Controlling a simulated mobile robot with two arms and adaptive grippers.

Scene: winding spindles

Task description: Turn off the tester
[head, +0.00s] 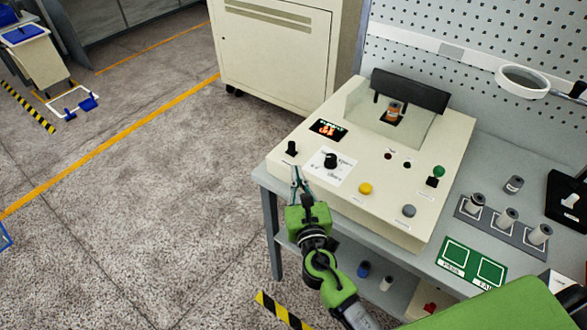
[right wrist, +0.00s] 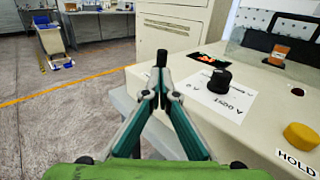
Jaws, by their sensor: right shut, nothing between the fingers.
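The tester (head: 380,165) is a cream sloped box on a grey bench in the head view. A black switch (head: 291,148) stands at its left edge, and a black knob (head: 331,160) sits on a white label. In the right wrist view the switch (right wrist: 161,56) rises just beyond the fingertips, with the knob (right wrist: 220,80) to its right. My right gripper (head: 298,170) is shut and empty just in front of the switch; I cannot tell whether it touches. Its fingers (right wrist: 157,88) form a point. My left gripper is out of view.
The panel also has a lit display (head: 328,128), a yellow button (head: 365,188), a grey button (head: 408,210) and a green button (head: 438,171). A spindle (head: 393,110) sits in the recess. A spindle rack (head: 500,226) and green mat (head: 472,262) lie to the right.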

